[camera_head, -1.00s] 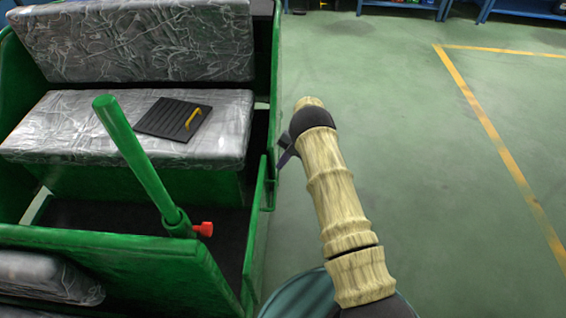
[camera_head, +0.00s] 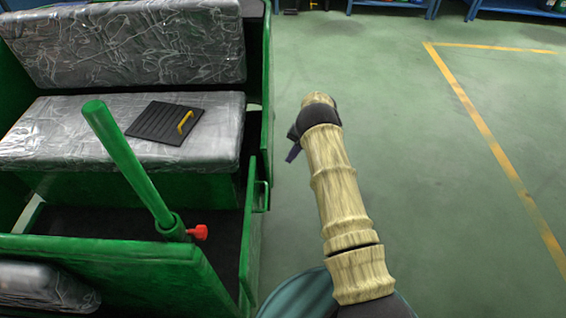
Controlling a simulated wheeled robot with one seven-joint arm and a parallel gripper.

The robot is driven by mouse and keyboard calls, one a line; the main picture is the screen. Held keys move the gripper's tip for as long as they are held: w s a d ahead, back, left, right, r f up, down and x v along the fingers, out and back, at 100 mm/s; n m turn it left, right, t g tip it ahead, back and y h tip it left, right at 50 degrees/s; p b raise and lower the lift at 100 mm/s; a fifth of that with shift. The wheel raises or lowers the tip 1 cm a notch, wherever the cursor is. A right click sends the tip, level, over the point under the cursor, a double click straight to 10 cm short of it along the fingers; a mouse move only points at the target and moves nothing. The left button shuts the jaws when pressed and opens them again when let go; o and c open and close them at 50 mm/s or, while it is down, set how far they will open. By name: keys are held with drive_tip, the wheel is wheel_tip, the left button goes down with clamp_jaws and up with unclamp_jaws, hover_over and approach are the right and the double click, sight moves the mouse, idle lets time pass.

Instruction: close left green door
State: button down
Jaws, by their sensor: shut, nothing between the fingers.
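The green door (camera_head: 250,235) is a low panel on the side of the green rickshaw, seen nearly edge-on, with a small handle (camera_head: 263,196) on its outer face. It appears roughly in line with the rickshaw's side; I cannot tell whether it is fully closed. My arm reaches up from the bottom right. My gripper (camera_head: 293,152) shows only as a small dark part at the left of the arm's end, mostly hidden behind it. It is shut and empty, to the right of the door and apart from it in the picture.
Inside the rickshaw (camera_head: 110,262) are plastic-wrapped seats (camera_head: 65,130), a black panel with a yellow handle (camera_head: 165,122), and a slanted green post (camera_head: 130,165) with a red knob (camera_head: 198,232). Green floor (camera_head: 430,190) with yellow lines is open on the right. Blue shelving (camera_head: 400,8) stands far back.

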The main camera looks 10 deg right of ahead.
drive_tip(key=v, duration=0.6)
drive_tip(key=shift+w+r, duration=0.3)
drive_tip(key=shift+w, duration=0.05)
drive_tip(key=shift+s, duration=0.1)
